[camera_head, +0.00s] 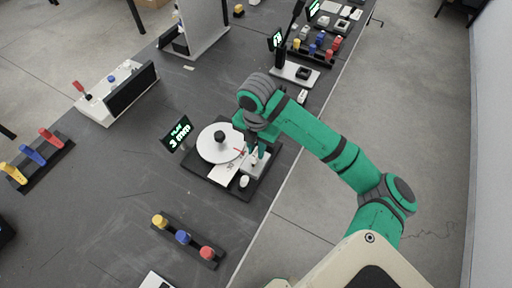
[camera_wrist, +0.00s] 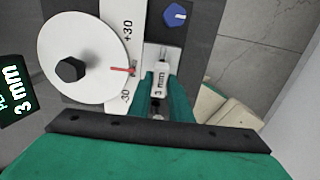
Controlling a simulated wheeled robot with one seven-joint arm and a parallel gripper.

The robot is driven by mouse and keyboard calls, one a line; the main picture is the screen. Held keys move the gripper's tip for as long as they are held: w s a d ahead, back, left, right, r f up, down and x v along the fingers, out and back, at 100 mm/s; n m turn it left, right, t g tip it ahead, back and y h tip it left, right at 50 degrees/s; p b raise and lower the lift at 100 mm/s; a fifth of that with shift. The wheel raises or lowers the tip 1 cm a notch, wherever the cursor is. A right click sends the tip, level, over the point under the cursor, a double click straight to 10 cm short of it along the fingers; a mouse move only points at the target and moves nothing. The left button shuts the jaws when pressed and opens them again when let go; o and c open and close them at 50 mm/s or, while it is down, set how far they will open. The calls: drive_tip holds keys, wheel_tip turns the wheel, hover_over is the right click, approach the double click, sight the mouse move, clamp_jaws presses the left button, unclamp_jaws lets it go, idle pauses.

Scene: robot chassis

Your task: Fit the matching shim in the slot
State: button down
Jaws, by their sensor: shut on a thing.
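My gripper (camera_head: 256,150) is over the right part of a dial fixture on the bench. In the wrist view its green fingers (camera_wrist: 162,108) are shut on a small pale piece marked "3 mm" (camera_wrist: 160,76), which looks like a shim. The piece lies in line with a light grey block (camera_wrist: 163,52) with a narrow slot-like feature. I cannot tell how deep it sits there. The white dial disc (camera_head: 219,143) with a black knob is left of my gripper. Its red pointer (camera_wrist: 122,70) lies between the +30 and -30 marks. A display (camera_head: 178,135) reads "PLAY 3 mm".
A rack (camera_head: 190,242) with yellow, blue and red handles stands nearer, and a similar rack (camera_head: 40,160) is at far left. A blue-faced knob (camera_wrist: 175,14) is beyond the block. Other fixtures stand at the back.

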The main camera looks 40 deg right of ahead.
sight(256, 151)
drive_tip(key=shift+f, duration=0.65)
drive_tip(key=c, duration=1.5)
unclamp_jaws()
drive_tip(key=shift+c, duration=0.2)
drive_tip(key=shift+w, duration=0.1)
wheel_tip(256, 151, up, 10)
drive_tip(key=shift+d+f, duration=0.1)
drive_tip(key=shift+f, duration=0.05)
drive_tip(key=shift+r, duration=0.6)
